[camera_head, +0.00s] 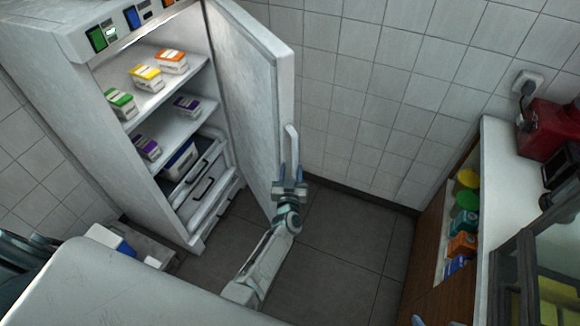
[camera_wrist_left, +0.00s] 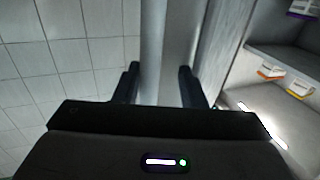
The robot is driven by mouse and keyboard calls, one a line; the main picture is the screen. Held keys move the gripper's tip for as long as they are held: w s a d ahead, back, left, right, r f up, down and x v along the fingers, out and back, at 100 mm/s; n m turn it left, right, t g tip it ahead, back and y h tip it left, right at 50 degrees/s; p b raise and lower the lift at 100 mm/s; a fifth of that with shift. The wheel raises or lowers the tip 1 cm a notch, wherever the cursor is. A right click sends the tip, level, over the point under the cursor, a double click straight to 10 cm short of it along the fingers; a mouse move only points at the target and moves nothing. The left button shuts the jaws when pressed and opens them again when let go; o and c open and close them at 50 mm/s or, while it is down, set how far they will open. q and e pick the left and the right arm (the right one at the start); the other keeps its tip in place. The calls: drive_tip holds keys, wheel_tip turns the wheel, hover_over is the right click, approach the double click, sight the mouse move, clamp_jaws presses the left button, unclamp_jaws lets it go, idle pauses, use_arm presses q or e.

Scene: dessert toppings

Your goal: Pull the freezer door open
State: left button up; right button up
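The tall white freezer (camera_head: 75,110) stands at the left in the head view, and its door (camera_head: 250,95) is swung wide open. The pale vertical handle (camera_head: 292,150) is near the door's free edge. My left gripper (camera_head: 289,180) is at the handle's lower end. In the left wrist view its two dark fingers (camera_wrist_left: 160,85) stand apart, with the pale handle and door edge between them. I cannot tell whether they touch it. At the bottom right of the head view, small bluish tips, probably my right gripper (camera_head: 434,321), just show.
Cartons (camera_head: 145,77) stand on the freezer shelves, above a drawer (camera_head: 210,190). A counter (camera_head: 505,165) with a red appliance (camera_head: 548,128) is at the right. Dark floor (camera_head: 345,245) is clear between them. A tiled wall (camera_head: 375,85) is behind the door.

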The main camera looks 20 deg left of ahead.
use_arm(q)
drive_tip(key=shift+s+a+r, duration=0.15)
drive_tip(key=shift+s+a, duration=0.05)
drive_tip(key=shift+a, duration=0.25)
use_arm(e)
drive_tip(key=shift+a+r, duration=0.1)
drive_tip(key=shift+a, duration=0.1)
use_arm(q)
drive_tip(key=shift+d, duration=0.1)
use_arm(e)
drive_tip(key=shift+d, duration=0.1)
